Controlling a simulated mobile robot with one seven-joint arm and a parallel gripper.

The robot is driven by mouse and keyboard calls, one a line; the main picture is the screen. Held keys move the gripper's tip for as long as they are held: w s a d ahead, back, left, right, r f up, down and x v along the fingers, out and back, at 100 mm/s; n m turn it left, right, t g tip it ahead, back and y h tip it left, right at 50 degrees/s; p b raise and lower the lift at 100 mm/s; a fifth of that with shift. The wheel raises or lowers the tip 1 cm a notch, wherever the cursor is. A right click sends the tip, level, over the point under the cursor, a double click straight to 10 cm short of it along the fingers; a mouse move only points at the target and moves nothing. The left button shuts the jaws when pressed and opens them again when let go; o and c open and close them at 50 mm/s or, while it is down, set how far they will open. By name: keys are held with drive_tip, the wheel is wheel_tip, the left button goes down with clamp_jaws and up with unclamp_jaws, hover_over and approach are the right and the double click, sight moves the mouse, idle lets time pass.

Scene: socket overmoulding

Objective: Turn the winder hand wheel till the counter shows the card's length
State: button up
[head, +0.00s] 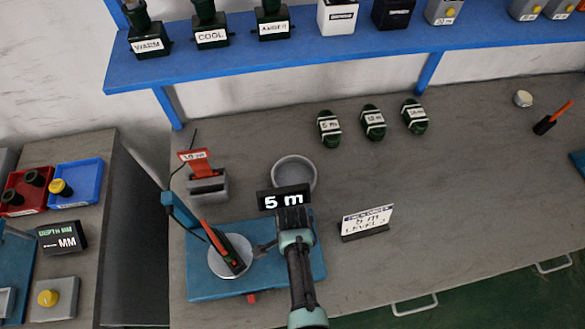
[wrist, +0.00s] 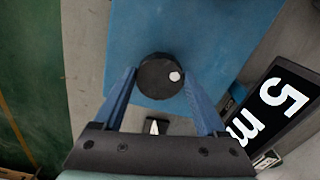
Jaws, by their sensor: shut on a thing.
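The winder (head: 205,282) is a blue base with a grey disc and an orange-and-dark piece on it, left of my arm in the head view. Its counter (head: 283,200) shows "5 m" in white on black, and the counter also shows at the right of the wrist view (wrist: 270,105). My gripper (wrist: 159,80) is shut on the dark round hand wheel (wrist: 157,79), which has a white spot and lies between the blue fingers. In the head view, my gripper (head: 293,218) hides the wheel.
A grey round bowl (head: 294,174) stands behind the counter. A grey block with a red tag (head: 207,184) is at the left. Several labelled green spools (head: 372,122) lie farther back under the blue shelf (head: 330,52). The bench right of the card is mostly clear.

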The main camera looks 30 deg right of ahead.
drive_tip(key=shift+m, duration=0.8)
drive_tip(key=o, duration=1.3)
drive_tip(key=shift+r, duration=0.15)
wheel_tip(320, 180, up, 13)
drive_tip(key=shift+f, duration=0.15)
